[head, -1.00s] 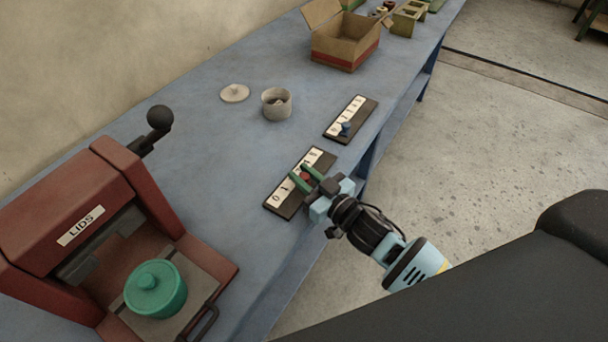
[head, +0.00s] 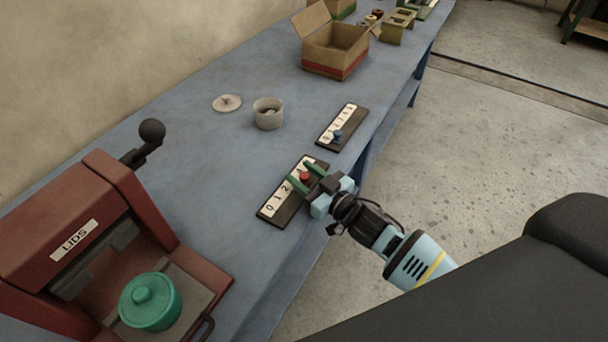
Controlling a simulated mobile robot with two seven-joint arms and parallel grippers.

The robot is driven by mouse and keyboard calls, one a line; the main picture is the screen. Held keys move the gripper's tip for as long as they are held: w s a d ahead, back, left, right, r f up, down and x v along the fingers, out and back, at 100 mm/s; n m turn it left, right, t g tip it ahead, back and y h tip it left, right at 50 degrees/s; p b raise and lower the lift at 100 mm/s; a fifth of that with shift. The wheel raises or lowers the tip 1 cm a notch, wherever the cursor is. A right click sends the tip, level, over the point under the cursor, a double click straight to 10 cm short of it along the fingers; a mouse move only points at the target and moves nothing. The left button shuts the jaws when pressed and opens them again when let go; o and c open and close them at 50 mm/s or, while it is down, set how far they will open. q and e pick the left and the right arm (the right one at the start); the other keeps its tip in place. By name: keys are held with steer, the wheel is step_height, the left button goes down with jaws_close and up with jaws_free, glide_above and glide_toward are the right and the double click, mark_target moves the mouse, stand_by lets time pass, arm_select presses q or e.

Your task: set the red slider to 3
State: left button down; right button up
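The red slider knob (head: 304,176) stands on the nearer dark slider board (head: 288,210), which has a white number strip (head: 277,198). The 0, 1 and 2 are readable. The knob sits past the 2, about where the 3 would be, but a finger covers that digit. My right gripper (head: 306,177) is over the board, its two green fingers on either side of the knob. The fingers look slightly spread, with a narrow gap around the knob. My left gripper is not in view.
A second board with a blue knob (head: 337,136) lies just beyond. A red press (head: 90,215) holding a green lidded pot (head: 150,303) stands at left. A grey pot (head: 268,114), a pale lid (head: 227,103) and a cardboard box (head: 335,50) are farther back. The blue bench (head: 215,165) is clear between.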

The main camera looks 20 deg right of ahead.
mark_target(308, 179)
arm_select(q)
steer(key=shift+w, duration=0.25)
arm_select(e)
steer(key=shift+s+d, duration=0.1)
steer(key=shift+s, duration=0.15)
steer(key=v, duration=0.6)
steer(key=shift+s+d, duration=0.15)
steer(key=shift+s, duration=0.15)
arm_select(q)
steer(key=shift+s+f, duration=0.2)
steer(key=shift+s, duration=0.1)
arm_select(e)
steer(key=shift+s+d, duration=0.15)
steer(key=shift+s, duration=0.2)
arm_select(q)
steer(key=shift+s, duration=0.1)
